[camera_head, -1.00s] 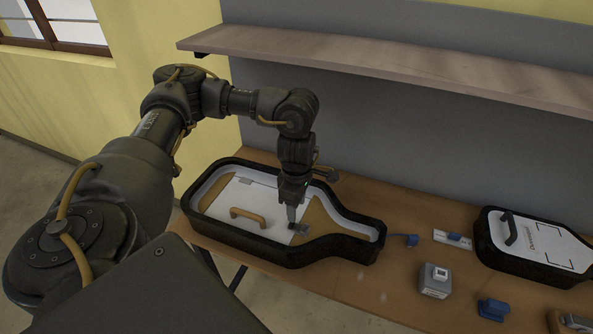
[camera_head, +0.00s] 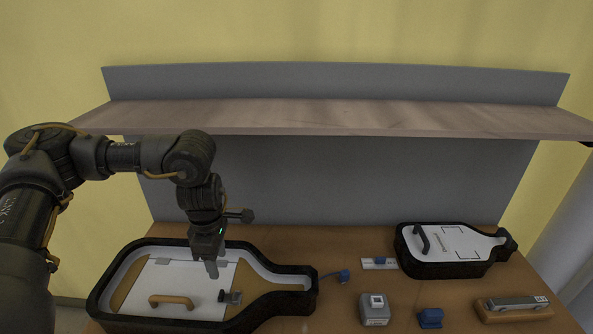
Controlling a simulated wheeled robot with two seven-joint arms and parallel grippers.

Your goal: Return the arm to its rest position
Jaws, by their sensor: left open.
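My left arm comes in from the left, bent over the table. Its gripper (camera_head: 212,270) points down above the large bottle-shaped black tray (camera_head: 104,290), over the white panel (camera_head: 180,278) inside it. The gripper is open and nothing shows between its fingers. A small dark clip-like part (camera_head: 230,297) sits on the panel just to the right of and below the fingertips, apart from them in the picture. A tan handle (camera_head: 171,301) is on the panel to the left. My right gripper is not in view.
A wooden shelf (camera_head: 330,116) runs above the table behind the arm. A smaller black bottle-shaped tray (camera_head: 405,262) stands at right.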

